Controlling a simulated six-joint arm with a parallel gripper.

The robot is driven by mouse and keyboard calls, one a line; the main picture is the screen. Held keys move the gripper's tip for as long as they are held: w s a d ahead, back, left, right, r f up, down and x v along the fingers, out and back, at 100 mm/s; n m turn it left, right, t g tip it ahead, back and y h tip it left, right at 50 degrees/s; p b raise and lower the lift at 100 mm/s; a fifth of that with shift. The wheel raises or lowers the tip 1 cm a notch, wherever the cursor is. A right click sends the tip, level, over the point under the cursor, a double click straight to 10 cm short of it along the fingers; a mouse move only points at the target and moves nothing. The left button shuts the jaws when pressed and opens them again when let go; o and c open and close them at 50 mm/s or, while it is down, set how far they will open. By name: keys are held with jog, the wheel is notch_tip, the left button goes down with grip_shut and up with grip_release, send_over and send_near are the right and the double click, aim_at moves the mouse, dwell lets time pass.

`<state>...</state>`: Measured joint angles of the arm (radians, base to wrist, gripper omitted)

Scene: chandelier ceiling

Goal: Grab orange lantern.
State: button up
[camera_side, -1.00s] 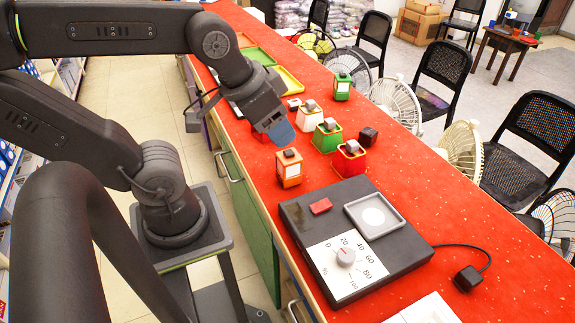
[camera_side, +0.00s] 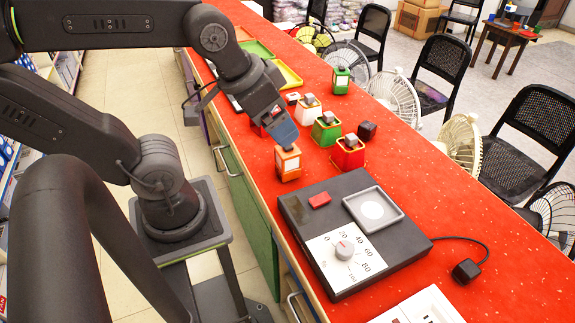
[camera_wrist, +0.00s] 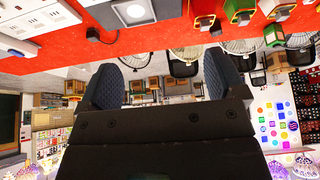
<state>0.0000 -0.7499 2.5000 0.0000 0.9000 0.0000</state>
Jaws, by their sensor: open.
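The orange lantern (camera_side: 288,164) stands upright on the red counter in the side view, left of the red lantern and behind the black scale box. Its pale panel faces the camera. My gripper (camera_side: 285,140) is pitched downward just above it, with a blue finger overlapping the lantern's top. I cannot tell whether they touch. In the wrist view my gripper (camera_wrist: 162,78) has its two fingers wide apart with nothing between them.
Close by stand a red lantern (camera_side: 348,154), a green lantern (camera_side: 326,130), a white lantern (camera_side: 307,111) and a dark cube (camera_side: 367,130). The black scale box (camera_side: 400,252) lies in front. A farther green lantern (camera_side: 341,80) stands near the fans. Bare red counter (camera_side: 430,190) lies to the right.

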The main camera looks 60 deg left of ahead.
jog(key=n+g+y, duration=0.4)
jog(key=n+g, duration=0.2)
jog(key=n, duration=1.2)
send_near(287, 151)
jog(key=shift+y, duration=0.3)
jog(key=a+f, duration=0.2)
jog(key=f, duration=0.1)
jog(key=w+a+f, duration=0.1)
jog(key=f, duration=0.1)
jog(key=shift+a+f, duration=0.25)
jog(key=shift+a, duration=0.05)
jog(key=shift+d+x, duration=0.15)
jog(key=shift+x, duration=1.35)
jog(key=shift+d+x, duration=0.15)
jog(key=shift+x, duration=1.3)
jog(key=shift+s+f, duration=0.15)
jog(key=c, duration=1.3)
